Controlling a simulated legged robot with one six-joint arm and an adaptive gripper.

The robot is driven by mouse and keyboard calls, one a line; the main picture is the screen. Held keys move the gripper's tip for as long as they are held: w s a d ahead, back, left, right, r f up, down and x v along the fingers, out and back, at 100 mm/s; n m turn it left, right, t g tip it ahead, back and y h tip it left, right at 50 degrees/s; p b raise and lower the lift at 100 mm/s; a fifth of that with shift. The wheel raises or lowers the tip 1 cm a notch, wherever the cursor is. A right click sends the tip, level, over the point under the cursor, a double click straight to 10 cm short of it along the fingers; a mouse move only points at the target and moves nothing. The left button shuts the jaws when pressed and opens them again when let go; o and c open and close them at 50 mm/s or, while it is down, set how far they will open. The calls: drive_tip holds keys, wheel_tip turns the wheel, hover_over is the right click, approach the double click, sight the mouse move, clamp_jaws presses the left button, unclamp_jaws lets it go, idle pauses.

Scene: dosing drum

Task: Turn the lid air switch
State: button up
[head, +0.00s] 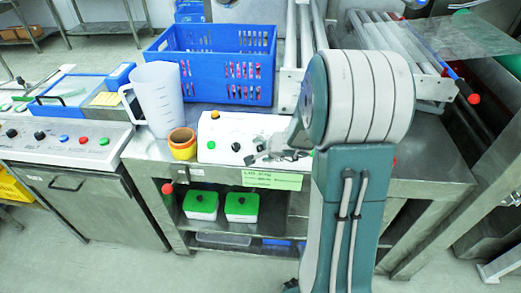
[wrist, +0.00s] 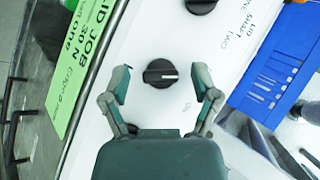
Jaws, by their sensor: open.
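A white control box (head: 230,128) stands on the steel table in the head view. It carries a black knob (head: 236,147) on its front. In the wrist view a black rotary knob (wrist: 160,73) with a pale pointer line sits on the white panel, with small lettering beside it. My gripper (wrist: 162,75) is open, one finger on each side of this knob, with visible gaps to it. In the head view my gripper (head: 252,158) is at the right part of the box's front. A second black knob (wrist: 201,4) is cut off at the top. I cannot read which knob is the lid air switch.
A green label (wrist: 85,60) lies along the panel edge; it also hangs at the table front (head: 272,180). Yellow-orange tape rolls (head: 182,143), a clear jug (head: 158,98) and a blue crate (head: 215,62) stand beside and behind the box. A blue part (wrist: 275,75) is right of the panel.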

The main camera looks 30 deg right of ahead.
drive_tip(key=shift+w+f, duration=0.2)
drive_tip(key=shift+w, duration=0.05)
clamp_jaws()
drive_tip(key=shift+s+m, duration=0.1)
drive_tip(key=shift+m, duration=0.2)
drive_tip(key=m+t, duration=0.3)
drive_tip(key=m, duration=0.1)
drive_tip(key=shift+f+m+t, duration=0.15)
drive_tip(key=shift+m+t, duration=0.15)
drive_tip(key=shift+m, duration=0.1)
drive_tip(key=m+t+h, duration=0.1)
drive_tip(key=m, duration=0.2)
drive_tip(key=m+t+h, duration=0.1)
drive_tip(key=m, duration=0.2)
drive_tip(key=shift+s+a+t+h, duration=0.1)
drive_tip(key=shift+t+h, duration=0.2)
drive_tip(key=shift+t, duration=0.1)
drive_tip(key=shift+f, duration=0.1)
